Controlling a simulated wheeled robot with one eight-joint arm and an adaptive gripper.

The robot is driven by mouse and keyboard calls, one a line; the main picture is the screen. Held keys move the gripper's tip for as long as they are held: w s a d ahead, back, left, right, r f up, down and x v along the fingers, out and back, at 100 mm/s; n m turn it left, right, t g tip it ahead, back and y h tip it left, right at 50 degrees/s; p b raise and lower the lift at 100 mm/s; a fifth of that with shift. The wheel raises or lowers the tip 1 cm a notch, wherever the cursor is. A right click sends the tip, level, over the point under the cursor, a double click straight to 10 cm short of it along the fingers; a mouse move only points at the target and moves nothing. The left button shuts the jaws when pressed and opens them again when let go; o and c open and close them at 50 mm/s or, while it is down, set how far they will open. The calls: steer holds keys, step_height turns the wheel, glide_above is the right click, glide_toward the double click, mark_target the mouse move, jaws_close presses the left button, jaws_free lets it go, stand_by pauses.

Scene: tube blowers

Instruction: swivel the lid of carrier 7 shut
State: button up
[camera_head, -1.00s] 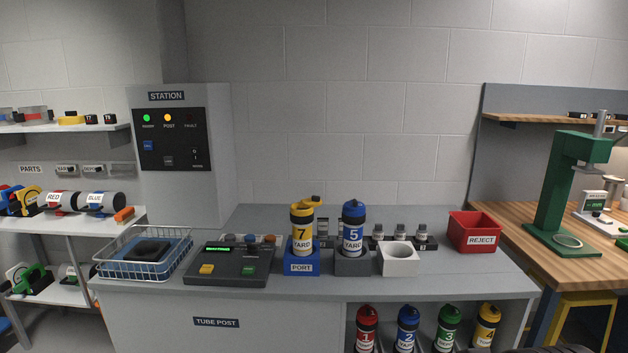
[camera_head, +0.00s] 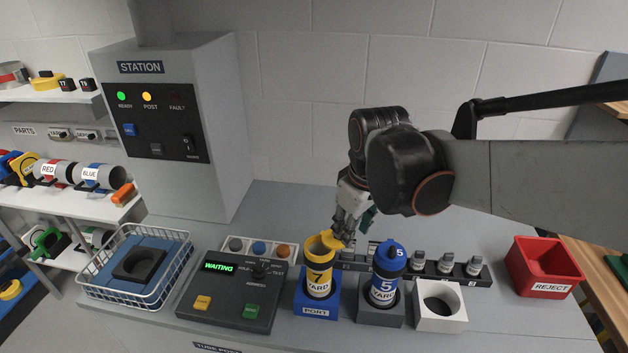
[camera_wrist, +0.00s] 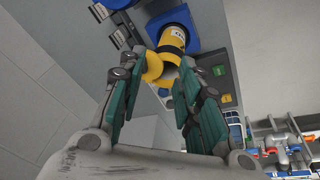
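Carrier 7 (camera_head: 319,283) is a yellow tube with a "7 YARD" label, standing upright in the blue PORT block (camera_head: 316,312). Its yellow lid (camera_head: 331,240) is swung out to the side, and part of the tube's mouth shows uncovered. My gripper (camera_head: 348,222) is just behind and to the right of the carrier's top, close to the lid. In the wrist view, my gripper (camera_wrist: 160,72) has its teal-padded fingers spread, with the lid (camera_wrist: 153,66) and carrier 7 (camera_wrist: 174,38) between and beyond them. I cannot tell whether a finger touches the lid.
Blue carrier 5 (camera_head: 384,283) stands close on the right, with a white empty holder (camera_head: 440,318) beyond it. A control panel (camera_head: 232,292) reading WAITING and a wire basket (camera_head: 183,262) are on the left. A red REJECT bin (camera_head: 541,268) is at the right.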

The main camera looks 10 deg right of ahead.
steer(key=w+r+n+g+p, duration=0.35)
steer(key=w+r+p, duration=0.25)
steer(key=w+p, duration=0.3)
steer(key=shift+t, duration=0.35)
steer(key=f, duration=0.4)
steer(key=s+f, duration=0.1)
steer(key=f, duration=0.9)
steer(key=shift+s+a, duration=0.15)
steer(key=shift+s, duration=0.15)
jaws_close()
